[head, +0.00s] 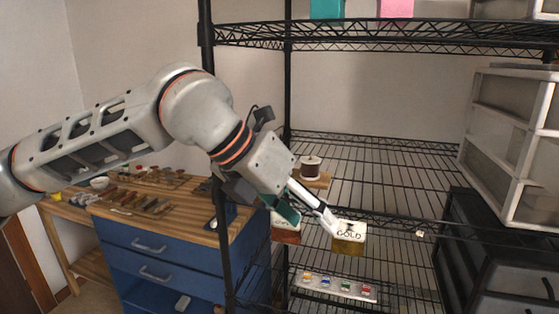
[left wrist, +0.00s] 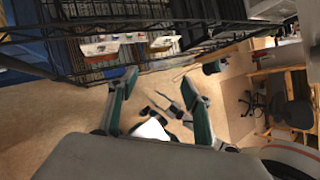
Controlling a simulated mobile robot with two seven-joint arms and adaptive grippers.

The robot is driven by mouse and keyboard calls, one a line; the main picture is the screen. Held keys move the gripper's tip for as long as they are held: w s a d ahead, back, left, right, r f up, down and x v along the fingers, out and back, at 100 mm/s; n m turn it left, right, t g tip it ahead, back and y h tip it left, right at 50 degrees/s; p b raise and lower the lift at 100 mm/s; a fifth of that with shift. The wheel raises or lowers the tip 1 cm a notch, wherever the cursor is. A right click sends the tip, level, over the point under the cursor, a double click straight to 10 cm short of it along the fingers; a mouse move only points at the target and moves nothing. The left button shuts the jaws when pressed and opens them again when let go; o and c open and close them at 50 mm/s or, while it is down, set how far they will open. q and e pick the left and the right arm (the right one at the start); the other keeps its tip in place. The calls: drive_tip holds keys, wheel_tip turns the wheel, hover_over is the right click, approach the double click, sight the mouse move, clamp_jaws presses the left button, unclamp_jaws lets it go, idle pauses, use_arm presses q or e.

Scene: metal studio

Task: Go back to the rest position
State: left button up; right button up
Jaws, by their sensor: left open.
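My left arm comes in from the left in the head view. Its left gripper (head: 313,223) hangs at the front of the wire shelf, angled down to the right. One pale finger overlaps the edge of a yellow box (head: 348,248) labelled GOLD; I cannot tell if they touch. A reddish-brown box (head: 286,238) with a white label is partly hidden behind the green finger. In the left wrist view, the left gripper (left wrist: 163,76) has its two fingers wide apart with nothing between them, and floor shows beyond.
A black wire rack (head: 385,165) stands ahead, with a spool (head: 310,166) on it. A strip with coloured pieces (head: 333,286) is lower down. White drawers (head: 510,140) stand right. A blue drawer bench (head: 165,262) stands left under my arm. Open floor (left wrist: 70,120) shows in the wrist view.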

use_arm(q)
drive_tip(key=s+d+f+g+h, duration=0.1)
drive_tip(key=s+d+g+h, duration=0.65)
drive_tip(key=s+h, duration=0.2)
drive_tip(key=w+a+f+n+t+h, duration=0.1)
drive_tip(key=w+a+f+n+t, duration=0.45)
drive_tip(key=n+t, duration=0.5)
drive_tip(key=w+a+f+n+t+h, duration=0.1)
drive_tip(key=w+a+f+n+t, duration=0.45)
drive_tip(key=n, duration=0.75)
drive_tip(key=w+a+f+n+t+y, duration=0.2)
drive_tip(key=a+f+n+t+y, duration=0.45)
drive_tip(key=f, duration=0.25)
drive_tip(key=s+a+f+n+g+y, duration=0.2)
drive_tip(key=s+a+f+n+y, duration=0.15)
drive_tip(key=f, duration=0.65)
drive_tip(key=s+a+f+n+g+y, duration=0.1)
drive_tip(key=s+a+f+n+y, duration=0.3)
drive_tip(key=f, duration=0.5)
drive_tip(key=s+a+f+n+g+y, duration=0.2)
drive_tip(key=s+a+f+g, duration=0.2)
drive_tip(key=s+a+f, duration=0.3)
drive_tip(key=s+f, duration=0.4)
drive_tip(key=f, duration=0.3)
drive_tip(key=shift+s+g, duration=0.25)
drive_tip(key=shift+g, duration=0.05)
